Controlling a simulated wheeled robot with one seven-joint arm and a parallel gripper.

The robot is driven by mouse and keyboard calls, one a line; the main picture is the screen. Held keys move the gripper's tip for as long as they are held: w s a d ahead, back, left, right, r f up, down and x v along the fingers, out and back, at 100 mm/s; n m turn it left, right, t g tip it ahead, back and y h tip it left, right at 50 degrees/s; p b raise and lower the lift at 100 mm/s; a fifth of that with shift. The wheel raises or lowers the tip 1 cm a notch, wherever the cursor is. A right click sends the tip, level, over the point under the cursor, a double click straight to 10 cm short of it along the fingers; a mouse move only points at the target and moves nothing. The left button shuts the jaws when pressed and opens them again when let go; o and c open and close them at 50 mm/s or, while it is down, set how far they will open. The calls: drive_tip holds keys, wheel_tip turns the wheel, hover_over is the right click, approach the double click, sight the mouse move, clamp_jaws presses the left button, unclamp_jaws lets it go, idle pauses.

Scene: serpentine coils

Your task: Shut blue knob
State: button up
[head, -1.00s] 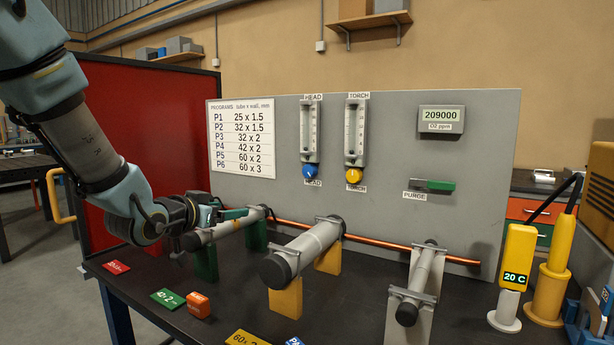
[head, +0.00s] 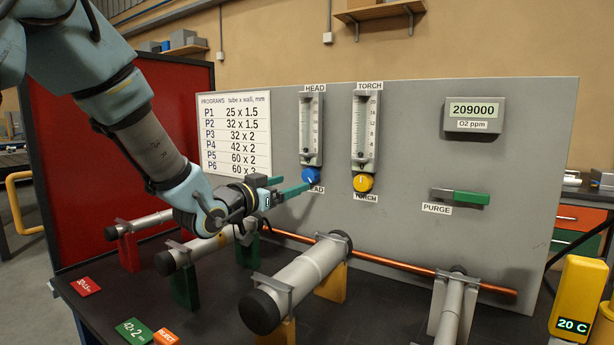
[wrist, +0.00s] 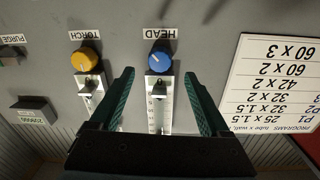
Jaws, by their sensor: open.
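The blue knob (head: 311,174) sits at the foot of the HEAD flow meter (head: 311,128) on the grey panel. It also shows in the wrist view (wrist: 159,58), upside down, with a pale mark on its face. My gripper (head: 290,186) is open and empty, with green fingers pointing at the panel. In the head view one fingertip lies just below and left of the blue knob. In the wrist view the knob lies beyond the fingertips, roughly between their lines, and looks clear of both.
The yellow TORCH knob (head: 363,182) and its flow meter (head: 365,130) are close to the right. The green PURGE handle (head: 471,198) is farther right. Capped tubes on stands (head: 300,275) and a copper pipe (head: 390,270) lie below my arm. The program sheet (head: 235,135) is at left.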

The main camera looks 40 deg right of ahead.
sight(307, 178)
drive_tip(key=p+x, duration=0.2)
drive_tip(key=x, duration=0.5)
drive_tip(key=shift+w+d, duration=0.1)
drive_tip(key=shift+d, duration=0.3)
clamp_jaws()
